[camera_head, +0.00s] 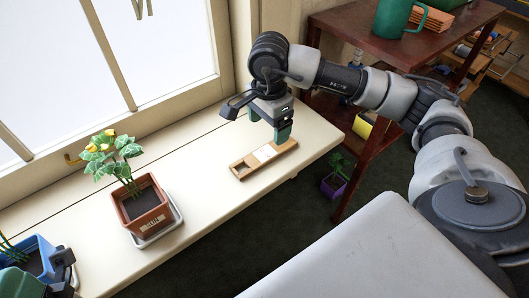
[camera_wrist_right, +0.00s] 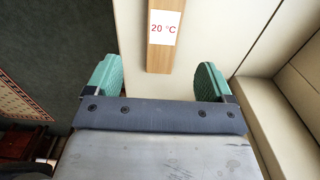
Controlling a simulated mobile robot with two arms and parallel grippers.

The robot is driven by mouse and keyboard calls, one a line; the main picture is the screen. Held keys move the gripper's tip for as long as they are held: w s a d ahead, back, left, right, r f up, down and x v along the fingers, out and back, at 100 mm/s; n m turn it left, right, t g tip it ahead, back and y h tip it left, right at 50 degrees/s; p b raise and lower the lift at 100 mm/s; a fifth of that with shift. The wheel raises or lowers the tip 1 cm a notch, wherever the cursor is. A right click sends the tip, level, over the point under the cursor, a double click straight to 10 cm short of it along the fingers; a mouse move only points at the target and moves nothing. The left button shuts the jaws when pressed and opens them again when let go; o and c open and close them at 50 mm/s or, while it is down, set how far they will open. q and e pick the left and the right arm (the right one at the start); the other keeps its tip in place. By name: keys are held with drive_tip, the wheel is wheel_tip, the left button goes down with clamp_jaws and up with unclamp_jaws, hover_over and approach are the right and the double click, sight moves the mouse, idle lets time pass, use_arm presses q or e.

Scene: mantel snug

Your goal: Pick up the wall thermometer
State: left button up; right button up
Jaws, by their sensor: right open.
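The wall thermometer (camera_head: 240,169) is a flat wooden board with a white panel, lying on the cream window sill (camera_head: 215,203) near its right end. In the right wrist view the thermometer (camera_wrist_right: 160,59) shows its panel reading "20 °C"; its near end lies just beyond and between the fingertips. My right gripper (camera_head: 270,122) is above the thermometer, pointing down, with its green fingers apart and nothing between them. It is also open in the right wrist view (camera_wrist_right: 157,78). Part of my left gripper (camera_head: 38,272) shows at the lower left corner, mostly cut off, by a blue pot.
A terracotta pot (camera_head: 142,209) with a yellow-flowered plant stands on a saucer left of the thermometer. The blue pot (camera_head: 36,262) is at the far left. A window runs behind the sill. A dark red shelf (camera_head: 350,22) with a green can (camera_head: 393,17) stands at the right.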

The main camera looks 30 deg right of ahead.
sight(266, 152)
drive_tip(key=f+b, duration=0.2)
drive_tip(key=f, duration=0.2)
drive_tip(key=f+b, duration=0.1)
drive_tip(key=f, duration=0.4)
drive_tip(key=shift+w+a+b, duration=0.1)
drive_tip(key=shift+w+b, duration=0.1)
drive_tip(key=shift+b, duration=0.2)
drive_tip(key=c, duration=1)
